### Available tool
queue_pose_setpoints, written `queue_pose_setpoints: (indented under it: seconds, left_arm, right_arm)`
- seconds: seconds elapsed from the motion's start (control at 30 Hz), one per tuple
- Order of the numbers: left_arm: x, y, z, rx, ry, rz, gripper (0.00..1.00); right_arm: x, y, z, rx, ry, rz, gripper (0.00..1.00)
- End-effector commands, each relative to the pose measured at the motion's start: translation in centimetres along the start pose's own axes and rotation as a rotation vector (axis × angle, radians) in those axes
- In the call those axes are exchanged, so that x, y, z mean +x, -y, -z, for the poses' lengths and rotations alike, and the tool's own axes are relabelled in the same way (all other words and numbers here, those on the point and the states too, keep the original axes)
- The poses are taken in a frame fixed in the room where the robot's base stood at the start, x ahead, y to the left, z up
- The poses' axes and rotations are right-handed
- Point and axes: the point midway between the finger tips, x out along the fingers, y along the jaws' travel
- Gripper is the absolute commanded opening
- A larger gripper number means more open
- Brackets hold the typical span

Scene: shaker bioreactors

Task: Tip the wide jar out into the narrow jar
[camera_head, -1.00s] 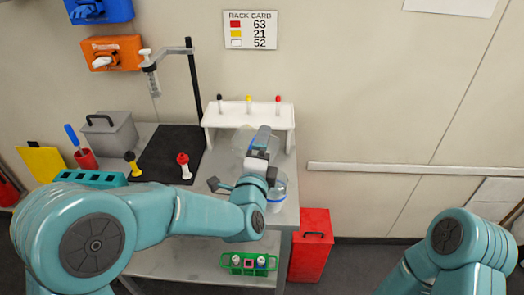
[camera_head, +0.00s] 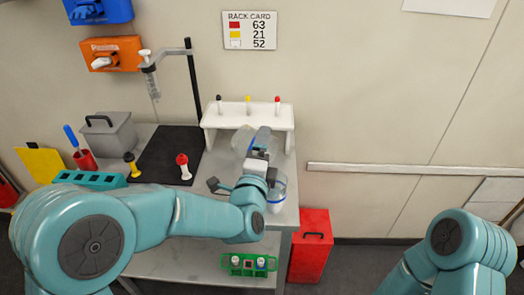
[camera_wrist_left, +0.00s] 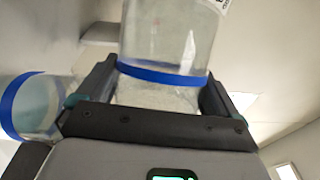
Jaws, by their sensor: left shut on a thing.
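My left gripper (camera_head: 258,150) is shut on a clear jar with a blue band, seemingly the wide jar (camera_head: 243,140), above the right end of the bench. In the left wrist view this jar (camera_wrist_left: 170,45) sits between the two fingers (camera_wrist_left: 160,100). In the head view it looks tilted, partly hidden by the gripper. A second clear jar with a blue band, seemingly the narrow jar (camera_head: 277,193), stands on the bench just right of my left wrist, partly covered by it; it also shows at the left wrist view's left edge (camera_wrist_left: 35,108). I cannot make out any flow. My right gripper is out of view.
A white rack (camera_head: 225,117) with several small capped items stands behind the jars. A red bin (camera_head: 313,245) stands right of the bench.

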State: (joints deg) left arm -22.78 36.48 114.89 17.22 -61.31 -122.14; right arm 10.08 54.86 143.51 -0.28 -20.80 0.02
Motion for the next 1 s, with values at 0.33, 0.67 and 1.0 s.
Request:
queue_pose_setpoints:
  seconds: [0.33,0.67,1.0]
  left_arm:
    - [-0.2,0.1,0.5,0.093,-0.001,0.041,0.53]
    - [-0.2,0.3,0.6,0.133,0.0,0.057,0.53]
    - [-0.2,0.3,0.6,0.133,0.0,0.056,0.53]
  right_arm:
    - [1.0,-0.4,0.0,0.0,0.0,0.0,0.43]
    - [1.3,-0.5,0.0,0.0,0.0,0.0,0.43]
    - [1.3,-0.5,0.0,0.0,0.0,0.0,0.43]
